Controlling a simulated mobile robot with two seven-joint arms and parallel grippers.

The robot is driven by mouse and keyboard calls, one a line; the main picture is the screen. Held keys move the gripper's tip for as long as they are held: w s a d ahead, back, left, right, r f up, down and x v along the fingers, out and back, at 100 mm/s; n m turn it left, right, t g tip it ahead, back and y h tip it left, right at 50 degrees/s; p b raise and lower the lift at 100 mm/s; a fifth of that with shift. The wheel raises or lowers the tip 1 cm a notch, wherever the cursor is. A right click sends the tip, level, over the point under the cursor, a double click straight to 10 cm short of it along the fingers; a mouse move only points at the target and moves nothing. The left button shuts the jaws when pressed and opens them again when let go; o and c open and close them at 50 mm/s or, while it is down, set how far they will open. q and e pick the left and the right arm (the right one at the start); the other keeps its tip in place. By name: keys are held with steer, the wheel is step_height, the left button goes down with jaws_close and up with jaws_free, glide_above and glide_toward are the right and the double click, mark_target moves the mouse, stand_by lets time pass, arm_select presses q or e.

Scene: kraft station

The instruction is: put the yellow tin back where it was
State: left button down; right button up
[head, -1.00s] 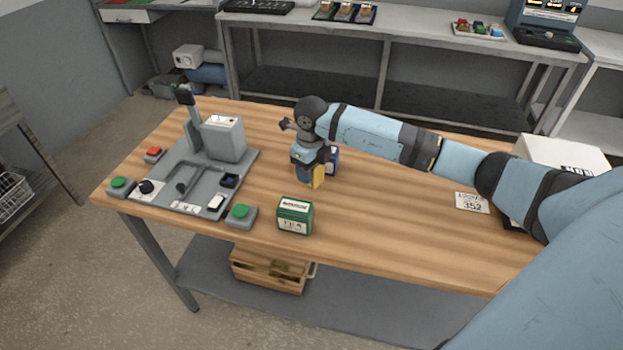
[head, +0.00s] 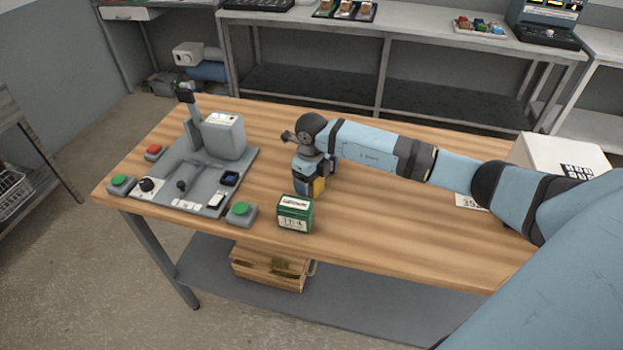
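The yellow tin (head: 319,187) is at the fingers of my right gripper (head: 308,189), low over the middle of the wooden table (head: 400,225). The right gripper points down and appears shut on the tin. I cannot tell whether the tin touches the table. My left gripper is not in view.
A green tin (head: 295,213) stands in front, near the table's front edge. A grey control station (head: 205,180) with buttons fills the left. A white box (head: 555,153) and number card (head: 468,201) are at right.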

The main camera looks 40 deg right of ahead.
steer(key=shift+r, duration=0.15)
step_height(320, 180, up, 12)
steer(key=shift+r+b, duration=0.1)
steer(key=shift+b, duration=0.65)
